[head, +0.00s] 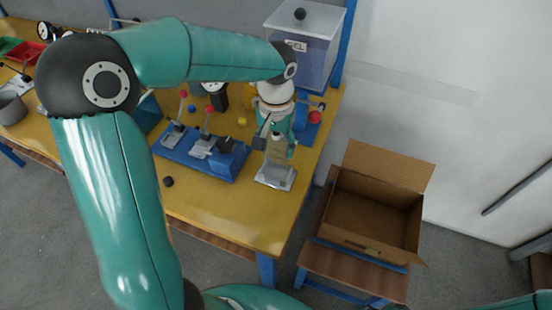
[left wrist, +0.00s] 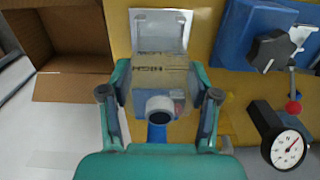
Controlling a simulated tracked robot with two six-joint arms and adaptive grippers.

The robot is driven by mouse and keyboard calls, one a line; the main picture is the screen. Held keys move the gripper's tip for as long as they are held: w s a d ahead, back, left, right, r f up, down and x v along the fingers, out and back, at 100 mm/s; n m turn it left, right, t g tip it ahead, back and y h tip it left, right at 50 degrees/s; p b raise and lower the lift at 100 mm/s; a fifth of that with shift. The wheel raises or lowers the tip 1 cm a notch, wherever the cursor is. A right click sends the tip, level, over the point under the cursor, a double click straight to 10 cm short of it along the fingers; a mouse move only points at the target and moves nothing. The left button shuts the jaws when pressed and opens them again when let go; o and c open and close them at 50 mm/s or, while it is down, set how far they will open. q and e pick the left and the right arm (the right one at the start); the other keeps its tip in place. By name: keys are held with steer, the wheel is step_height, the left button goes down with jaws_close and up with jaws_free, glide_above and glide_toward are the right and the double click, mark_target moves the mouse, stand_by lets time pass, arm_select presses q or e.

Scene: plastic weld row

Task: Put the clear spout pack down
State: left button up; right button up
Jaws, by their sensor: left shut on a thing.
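My left gripper (head: 272,142) is shut on the clear spout pack (head: 278,146) near the right end of the yellow workbench. In the left wrist view, the two fingers (left wrist: 160,100) grip its sides. The pack (left wrist: 160,72) shows a tan see-through body with dark lettering and a round pale spout facing the camera. A pale metal plate (head: 276,176) lies just in front of the pack on the bench, and it also shows beyond the pack in the left wrist view (left wrist: 160,17). I cannot tell whether the pack touches the bench or plate. My right gripper is out of view.
A blue fixture (head: 205,152) with red-knobbed levers stands left of the gripper. A lidded clear bin (head: 312,58) stands behind. An open, empty-looking cardboard box (head: 372,215) sits on a low stool to the right.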

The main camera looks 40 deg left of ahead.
mark_target(276, 134)
arm_select(q)
steer(key=shift+f, duration=2.9)
steer(key=o, duration=1.2)
steer(key=shift+f, duration=0.1)
steer(key=shift+c, duration=0.2)
step_height(276, 134, up, 11)
steer(key=shift+f, duration=0.1)
steer(key=shift+r, duration=0.75)
